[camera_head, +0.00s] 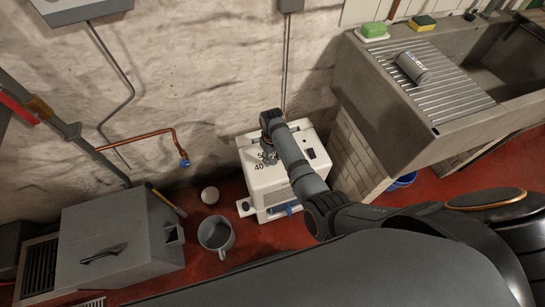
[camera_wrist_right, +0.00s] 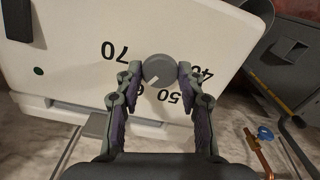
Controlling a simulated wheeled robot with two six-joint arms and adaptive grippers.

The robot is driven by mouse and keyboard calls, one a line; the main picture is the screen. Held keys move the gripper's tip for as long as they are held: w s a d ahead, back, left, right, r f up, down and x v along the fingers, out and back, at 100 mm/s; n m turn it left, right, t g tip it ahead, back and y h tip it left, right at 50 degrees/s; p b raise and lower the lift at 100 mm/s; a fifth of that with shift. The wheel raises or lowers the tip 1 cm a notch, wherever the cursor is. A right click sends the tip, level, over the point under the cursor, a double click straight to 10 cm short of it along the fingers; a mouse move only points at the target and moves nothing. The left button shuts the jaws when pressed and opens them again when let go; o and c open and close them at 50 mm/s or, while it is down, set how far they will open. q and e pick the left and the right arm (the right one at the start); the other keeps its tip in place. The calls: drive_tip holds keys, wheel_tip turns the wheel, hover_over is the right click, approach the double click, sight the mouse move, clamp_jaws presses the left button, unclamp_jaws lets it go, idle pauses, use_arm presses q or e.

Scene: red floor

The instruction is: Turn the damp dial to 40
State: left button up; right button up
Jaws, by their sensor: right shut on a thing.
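The damp dial (camera_wrist_right: 159,68) is a round grey knob on the white dehumidifier's top panel, in the right wrist view. Black numbers 70, 60, 50 and 40 curve around it; 60 and 40 are partly hidden by the fingers. A short pale mark lies on the knob's lower left part; its exact reading is unclear. My right gripper (camera_wrist_right: 160,74) is shut on the knob, one fingertip on each side. In the head view the white dehumidifier (camera_head: 268,181) stands on the floor by the wall, my right gripper (camera_head: 268,154) reaching down onto it. My left gripper is out of view.
A grey lidded box (camera_head: 118,233) stands further left. A concrete sink (camera_head: 365,92) is at the right. A copper pipe (camera_head: 142,138) runs along the wall.

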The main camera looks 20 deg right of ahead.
drive_tip(key=shift+r+n+p, duration=0.2)
drive_tip(key=shift+n+p, duration=0.3)
drive_tip(key=shift+p, duration=0.2)
drive_tip(key=shift+c, duration=0.4)
drive_tip(key=shift+r+n+p, duration=0.1)
drive_tip(key=shift+n+p, duration=1)
drive_tip(key=shift+p, duration=0.05)
drive_tip(key=n+p, duration=0.2)
drive_tip(key=shift+n, duration=0.4)
drive_tip(key=n+p, duration=0.1)
drive_tip(key=n, duration=0.2)
drive_tip(key=shift+n+p, duration=0.3)
drive_tip(key=n, duration=0.1)
drive_tip(key=n+p, duration=0.1)
drive_tip(key=n, duration=0.1)
drive_tip(key=shift+f+n, duration=0.2)
drive_tip(key=shift+n, duration=0.1)
drive_tip(key=n, duration=0.3)
drive_tip(key=shift+n+p, duration=0.3)
drive_tip(key=shift+p, duration=0.1)
drive_tip(key=n, duration=0.3)
drive_tip(key=shift+n, duration=0.3)
drive_tip(key=shift+f+n+p, duration=0.1)
drive_tip(key=shift+n+p, duration=0.25)
drive_tip(key=shift+n, duration=1.55)
